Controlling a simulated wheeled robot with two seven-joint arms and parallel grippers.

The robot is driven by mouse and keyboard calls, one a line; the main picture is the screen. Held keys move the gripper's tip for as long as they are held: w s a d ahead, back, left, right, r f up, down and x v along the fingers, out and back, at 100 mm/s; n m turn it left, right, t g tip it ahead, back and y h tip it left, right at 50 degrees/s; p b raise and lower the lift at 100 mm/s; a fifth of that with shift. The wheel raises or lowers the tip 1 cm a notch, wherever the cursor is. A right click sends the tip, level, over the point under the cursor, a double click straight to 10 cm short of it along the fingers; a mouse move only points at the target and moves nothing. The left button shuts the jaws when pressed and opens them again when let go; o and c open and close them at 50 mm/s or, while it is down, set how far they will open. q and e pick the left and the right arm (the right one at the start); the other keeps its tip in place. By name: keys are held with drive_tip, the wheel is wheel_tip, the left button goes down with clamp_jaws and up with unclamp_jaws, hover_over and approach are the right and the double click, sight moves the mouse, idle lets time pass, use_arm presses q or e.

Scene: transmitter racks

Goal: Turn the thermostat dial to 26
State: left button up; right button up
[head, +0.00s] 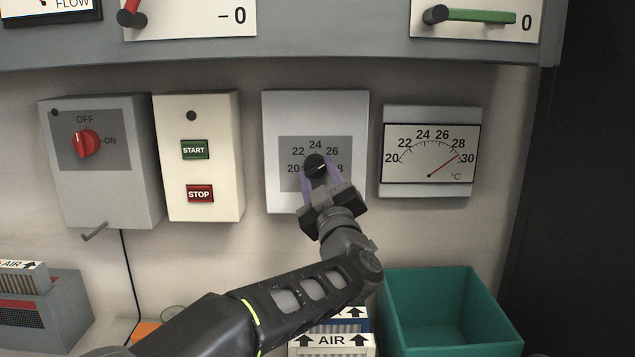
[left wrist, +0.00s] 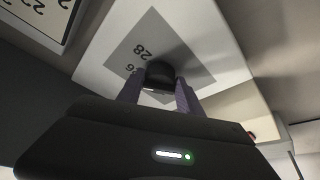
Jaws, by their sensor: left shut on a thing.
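The thermostat (head: 276,130) is a white wall box with a grey scale plate marked 20, 22, 24, 26 and 28. Its black dial (head: 315,164) sits at the middle of the plate, and a pale mark on it points right, toward 28. My left gripper (head: 320,173) has its purple fingers on both sides of the dial, shut on it. The left wrist view shows the dial (left wrist: 160,74) between the two fingers (left wrist: 160,92), near the number 28. My arm covers the lower part of the thermostat. My right gripper is not in view.
Right of it, a gauge (head: 430,151) has its red needle near 30. To the left are a START/STOP box (head: 197,122) and a red OFF/ON switch box (head: 88,187). Below stand a green bin (head: 450,347) and AIR-labelled boxes (head: 335,341).

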use_arm(q)
drive_tip(key=shift+n+g+y, duration=0.3)
drive_tip(key=shift+n, duration=0.5)
drive_tip(key=o, duration=1.3)
drive_tip(key=shift+o, duration=0.2)
drive_tip(key=shift+s+d+f+b, duration=0.2)
drive_tip(key=shift+s+b, duration=0.1)
drive_tip(key=shift+s, duration=0.25)
drive_tip(key=b+v, duration=0.1)
drive_tip(key=v, duration=0.5)
drive_tip(key=shift+s+b, duration=0.3)
